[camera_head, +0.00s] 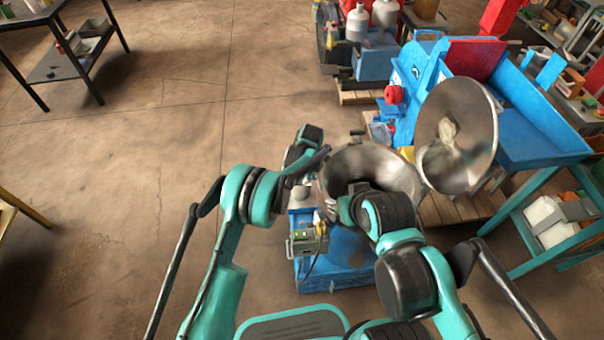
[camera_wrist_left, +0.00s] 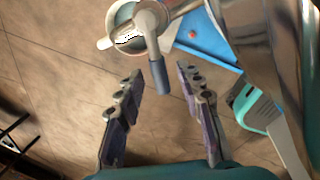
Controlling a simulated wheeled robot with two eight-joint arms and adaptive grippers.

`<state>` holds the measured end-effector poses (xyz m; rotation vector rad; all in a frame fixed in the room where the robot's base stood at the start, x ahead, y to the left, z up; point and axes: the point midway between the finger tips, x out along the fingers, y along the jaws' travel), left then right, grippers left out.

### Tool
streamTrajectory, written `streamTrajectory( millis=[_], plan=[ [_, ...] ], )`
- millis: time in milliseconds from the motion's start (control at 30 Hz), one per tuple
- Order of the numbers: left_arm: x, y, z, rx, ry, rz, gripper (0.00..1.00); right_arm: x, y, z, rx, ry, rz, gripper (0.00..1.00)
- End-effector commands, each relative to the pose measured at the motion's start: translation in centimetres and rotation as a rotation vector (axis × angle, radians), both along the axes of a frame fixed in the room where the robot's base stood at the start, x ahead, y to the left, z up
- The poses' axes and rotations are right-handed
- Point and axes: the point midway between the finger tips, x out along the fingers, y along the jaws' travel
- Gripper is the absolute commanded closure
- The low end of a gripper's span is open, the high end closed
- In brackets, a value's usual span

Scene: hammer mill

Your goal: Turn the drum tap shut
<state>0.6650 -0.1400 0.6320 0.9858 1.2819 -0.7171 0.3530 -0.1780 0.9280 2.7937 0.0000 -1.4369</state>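The drum tap (camera_wrist_left: 150,22) shows at the top of the left wrist view. It is a metal valve with a lever whose dark grey grip (camera_wrist_left: 160,78) points down in the picture. My left gripper (camera_wrist_left: 160,74) is open, with a finger on each side of the grip's end and visible gaps to both. Whether the grip lies at fingertip depth I cannot tell. In the head view the tap is too small or hidden to make out, beside the steel drum (camera_head: 345,163). My right arm reaches over this drum; its gripper fingers are not clear there.
A blue base (camera_head: 340,275) with a small control box (camera_head: 308,240) stands below the drum. A large tilted steel bowl (camera_head: 462,115) and a blue machine (camera_head: 535,120) stand to the right.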

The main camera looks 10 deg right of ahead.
Motion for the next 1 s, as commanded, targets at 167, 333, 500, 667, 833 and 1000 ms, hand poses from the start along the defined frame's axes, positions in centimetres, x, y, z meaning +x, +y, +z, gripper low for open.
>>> streamTrajectory(
  millis=[167, 333, 500, 667, 833, 1000],
  plan=[
    [-0.2, -0.1, 1.3, 0.0, 0.0, 0.0, 0.63, 0.0, 0.0, 0.0, 0.0, 0.0, 0.0, 0.6],
    [-0.8, -0.4, 4.6, 0.0, 0.0, -0.001, 0.63, 0.0, 0.0, 0.0, 0.0, 0.0, 0.0, 0.6],
    [-1.5, -0.7, 8.2, 0.0, 0.0, -0.001, 0.63, 0.0, 0.0, 0.0, 0.0, 0.0, 0.0, 0.6],
    [-1.9, -0.9, 10.6, 0.0, 0.0, 0.0, 0.63, 0.0, 0.0, 0.0, 0.0, 0.0, 0.0, 0.6],
    [-2.1, -1.0, 11.7, 0.0, 0.0, 0.0, 0.63, 0.0, 0.0, 0.0, 0.0, 0.0, 0.0, 0.6],
    [-2.1, -1.0, 11.8, 0.0, 0.0, 0.0, 0.63, 0.0, 0.0, 0.0, 0.0, 0.0, 0.0, 0.6]
  ],
)
